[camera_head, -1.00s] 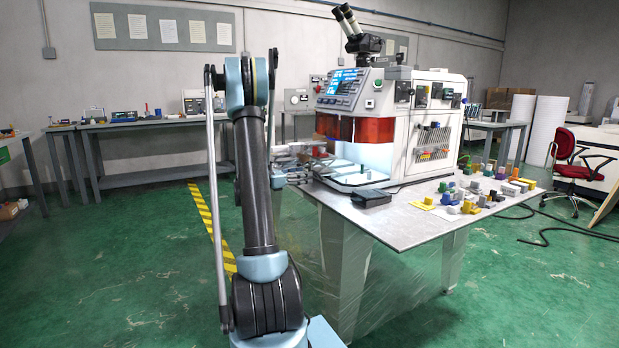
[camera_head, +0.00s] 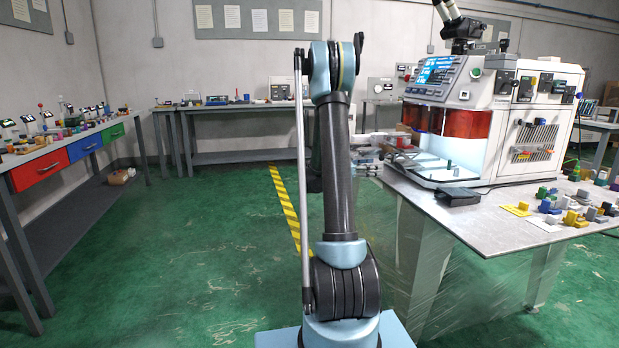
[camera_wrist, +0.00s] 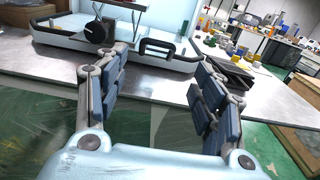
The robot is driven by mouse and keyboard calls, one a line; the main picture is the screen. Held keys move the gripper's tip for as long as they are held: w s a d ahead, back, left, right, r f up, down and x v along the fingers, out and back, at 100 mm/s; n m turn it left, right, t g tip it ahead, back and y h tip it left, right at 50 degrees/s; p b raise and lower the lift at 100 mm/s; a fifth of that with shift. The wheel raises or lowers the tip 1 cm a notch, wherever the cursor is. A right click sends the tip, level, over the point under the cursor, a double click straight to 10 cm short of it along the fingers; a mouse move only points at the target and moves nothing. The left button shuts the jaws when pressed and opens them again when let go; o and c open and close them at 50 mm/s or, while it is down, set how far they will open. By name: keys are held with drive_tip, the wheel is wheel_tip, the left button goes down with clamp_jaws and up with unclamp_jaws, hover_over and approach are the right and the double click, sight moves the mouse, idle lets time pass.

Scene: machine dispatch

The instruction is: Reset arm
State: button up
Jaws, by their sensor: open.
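My gripper (camera_wrist: 158,92) is open in the wrist view, its two dark-padded fingers wide apart with nothing between them. It faces the near edge of the grey metal table (camera_wrist: 150,86) and the front of the white machine. In the head view my arm stands upright in the middle of the picture, and the gripper end is mostly hidden behind it. The white machine (camera_head: 545,105) with red-orange windows stands on the table (camera_head: 480,215) to the right.
Several small coloured blocks (camera_head: 575,220) lie on the table's right part. A black flat device (camera_head: 458,196) lies near its front edge. A bench with coloured drawers (camera_head: 38,168) stands at the left. Green floor (camera_head: 200,260) between them is clear.

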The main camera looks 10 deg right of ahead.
drive_tip(key=s+a+f+m+t+y, duration=0.1)
drive_tip(key=s+a+m+y, duration=0.35)
drive_tip(key=s, duration=0.45)
drive_tip(key=s+a+m+y, duration=0.4)
drive_tip(key=s+a, duration=0.2)
drive_tip(key=s, duration=0.3)
drive_tip(key=s+a+f+m+y, duration=0.4)
drive_tip(key=s+a+f, duration=0.1)
drive_tip(key=s+a, duration=0.5)
drive_tip(key=s+a+f+m+y, duration=0.5)
drive_tip(key=s+a+f, duration=0.1)
drive_tip(key=s+a, duration=0.4)
drive_tip(key=shift+s+a+t, duration=0.15)
drive_tip(key=shift+s+t, duration=0.25)
drive_tip(key=shift+s, duration=0.1)
drive_tip(key=shift+f+m+y, duration=0.1)
drive_tip(key=shift+m+y, duration=0.15)
drive_tip(key=shift+w+f, duration=0.2)
drive_tip(key=shift+w, duration=0.25)
